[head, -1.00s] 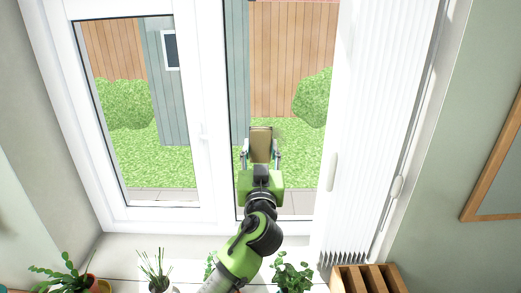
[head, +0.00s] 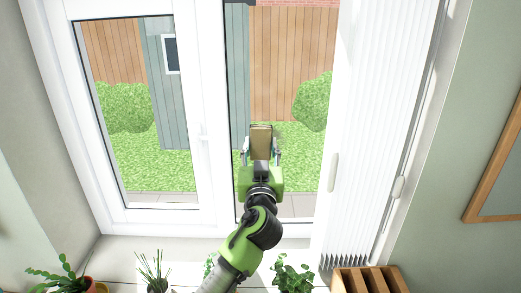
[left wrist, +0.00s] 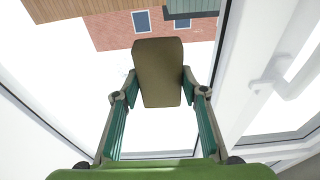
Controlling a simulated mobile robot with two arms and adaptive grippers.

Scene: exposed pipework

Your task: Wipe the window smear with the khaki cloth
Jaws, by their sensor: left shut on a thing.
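The khaki cloth (head: 261,140) is a flat, brownish pad held upright in front of the right-hand window pane (head: 290,190). My left gripper (head: 261,154) is shut on it, with one finger at each side edge. In the left wrist view the cloth (left wrist: 158,72) stands between the two fingers, its face towards the camera. I cannot tell whether it touches the glass. I cannot make out the smear clearly in either view; the cloth and gripper cover part of the pane. My right gripper is not in view.
A white frame post with a handle (head: 203,138) stands left of the arm. A pleated white blind (head: 380,120) is at right. Potted plants (head: 292,278) line the sill below, with a wooden rack (head: 368,280) at lower right.

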